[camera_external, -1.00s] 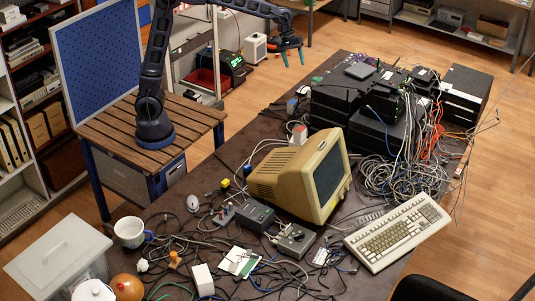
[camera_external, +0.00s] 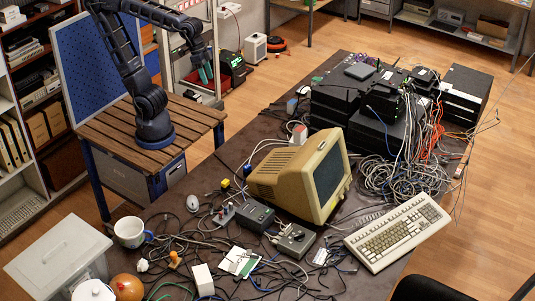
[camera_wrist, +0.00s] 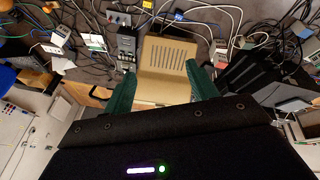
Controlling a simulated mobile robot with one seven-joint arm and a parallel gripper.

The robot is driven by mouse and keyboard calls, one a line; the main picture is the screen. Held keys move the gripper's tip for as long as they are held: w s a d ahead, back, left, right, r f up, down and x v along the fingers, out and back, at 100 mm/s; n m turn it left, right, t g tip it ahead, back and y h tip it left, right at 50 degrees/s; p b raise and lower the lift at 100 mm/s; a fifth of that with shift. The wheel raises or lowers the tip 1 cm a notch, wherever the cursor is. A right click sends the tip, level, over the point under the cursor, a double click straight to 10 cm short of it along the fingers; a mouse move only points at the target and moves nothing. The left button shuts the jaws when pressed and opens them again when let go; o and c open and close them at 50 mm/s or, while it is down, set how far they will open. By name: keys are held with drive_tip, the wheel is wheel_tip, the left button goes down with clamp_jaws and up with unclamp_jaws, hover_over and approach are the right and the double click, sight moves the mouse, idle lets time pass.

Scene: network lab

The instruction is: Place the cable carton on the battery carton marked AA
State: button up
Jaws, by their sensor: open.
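My gripper (camera_external: 206,73) hangs in the air above the floor, to the right of the slatted wooden stand. In the wrist view my gripper (camera_wrist: 161,85) has its two green fingers spread apart with nothing between them. A small white carton with a reddish part (camera_external: 298,134) stands behind the beige monitor; it also shows in the wrist view (camera_wrist: 220,54). A plain white carton (camera_external: 202,280) stands at the front of the table, and it appears at the upper left of the wrist view (camera_wrist: 62,37). No label is legible, so I cannot tell which is cable or battery.
A beige monitor (camera_external: 290,180), a keyboard (camera_external: 397,232) and stacked black network boxes (camera_external: 350,105) with tangled cables crowd the dark table. A blue pegboard (camera_external: 92,50) stands behind my arm.

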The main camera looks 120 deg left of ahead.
drive_tip(key=s+d+f+m, duration=0.4)
drive_tip(key=s+m, duration=0.1)
drive_tip(key=s, duration=0.3)
drive_tip(key=shift+s+d, duration=0.25)
drive_tip(key=shift+d, duration=0.05)
